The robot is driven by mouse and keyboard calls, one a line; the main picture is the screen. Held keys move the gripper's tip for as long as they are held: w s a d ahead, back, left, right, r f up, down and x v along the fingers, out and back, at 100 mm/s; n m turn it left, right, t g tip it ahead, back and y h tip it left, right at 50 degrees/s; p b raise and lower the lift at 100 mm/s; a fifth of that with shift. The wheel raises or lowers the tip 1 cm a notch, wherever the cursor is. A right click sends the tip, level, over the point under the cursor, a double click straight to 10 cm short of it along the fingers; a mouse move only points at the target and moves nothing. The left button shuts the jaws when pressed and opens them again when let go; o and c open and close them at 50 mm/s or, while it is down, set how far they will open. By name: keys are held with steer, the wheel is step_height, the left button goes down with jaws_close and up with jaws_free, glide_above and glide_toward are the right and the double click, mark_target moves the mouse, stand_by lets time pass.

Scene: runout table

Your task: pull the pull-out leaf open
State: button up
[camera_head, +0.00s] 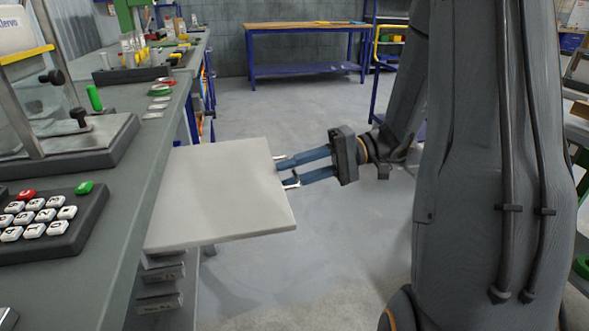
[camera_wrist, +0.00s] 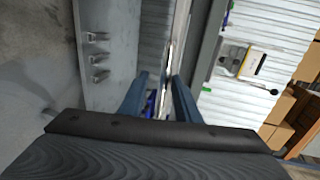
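The pull-out leaf (camera_head: 215,195) is a light grey board standing well out from the side of the green-grey bench, roughly level. My gripper (camera_head: 284,171) is at the leaf's outer edge, its two blue fingers pointing toward the bench. Small metal pieces, perhaps handle ends, show at the fingertips. In the wrist view my gripper (camera_wrist: 161,82) has a clear gap between its fingers, with a thin bright strip running there near the right finger. The fingers look open around the edge or handle; whether they touch it is hard to see.
The bench (camera_head: 130,205) carries a keypad (camera_head: 45,222) and a stand with a clear panel. Small drawers (camera_head: 160,285) sit below the leaf and show in the wrist view (camera_wrist: 97,57). The floor (camera_head: 300,235) beyond the leaf is clear. A blue-framed table (camera_head: 305,27) stands far back.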

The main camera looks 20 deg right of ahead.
steer(key=shift+r, duration=0.15)
steer(key=shift+w+d, duration=0.1)
steer(key=shift+d, duration=0.1)
steer(key=v, duration=0.7)
steer(key=shift+d+p, duration=0.25)
steer(key=shift+p, duration=0.05)
